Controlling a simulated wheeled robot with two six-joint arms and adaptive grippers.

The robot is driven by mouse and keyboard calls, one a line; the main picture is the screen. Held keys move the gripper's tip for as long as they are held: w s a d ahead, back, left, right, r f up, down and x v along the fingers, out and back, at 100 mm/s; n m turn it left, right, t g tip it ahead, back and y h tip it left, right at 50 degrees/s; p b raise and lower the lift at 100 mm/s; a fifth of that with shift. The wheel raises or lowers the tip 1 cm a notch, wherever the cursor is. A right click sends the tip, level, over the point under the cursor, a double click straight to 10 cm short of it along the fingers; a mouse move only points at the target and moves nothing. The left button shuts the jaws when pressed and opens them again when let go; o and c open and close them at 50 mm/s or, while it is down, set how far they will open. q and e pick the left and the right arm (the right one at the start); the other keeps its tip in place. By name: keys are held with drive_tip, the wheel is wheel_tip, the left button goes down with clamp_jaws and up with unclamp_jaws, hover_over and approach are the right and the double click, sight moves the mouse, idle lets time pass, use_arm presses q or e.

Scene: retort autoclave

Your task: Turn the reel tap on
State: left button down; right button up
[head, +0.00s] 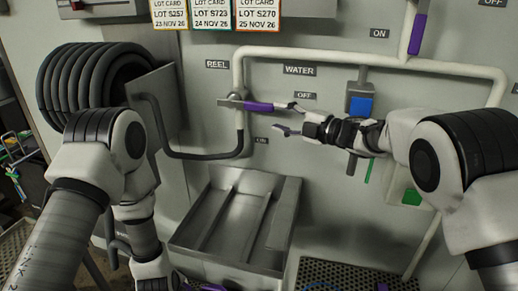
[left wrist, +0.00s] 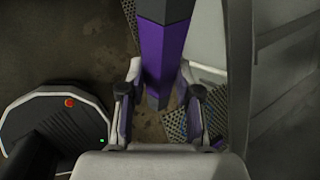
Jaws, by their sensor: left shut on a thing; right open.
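The reel tap's purple lever (head: 258,106) sticks out level to the right from the pipe under the REEL label (head: 217,64). It points towards the OFF label (head: 305,96); an ON label (head: 262,140) is below. My right gripper (head: 285,118) is open at the lever's right end. Its upper finger is close to the lever tip, its lower finger below; I cannot tell whether it touches. My left gripper (left wrist: 160,105) is shut on a purple bar with dark grey parts (left wrist: 160,55). In the head view it is mostly hidden at the bottom edge.
A black hose reel (head: 85,80) hangs at the left behind a metal plate (head: 158,92). A metal tray (head: 225,215) is below the tap. A blue part (head: 361,105) and another purple lever (head: 418,35) are at the right. A round-cornered base (left wrist: 50,125) shows in the left wrist view.

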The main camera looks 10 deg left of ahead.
sight(266, 109)
drive_tip(key=shift+w+a+r+n, duration=0.25)
drive_tip(key=shift+r+n, duration=0.15)
drive_tip(key=shift+n, duration=0.5)
drive_tip(key=x, duration=0.7)
drive_tip(key=shift+w+a+r, duration=0.1)
clamp_jaws()
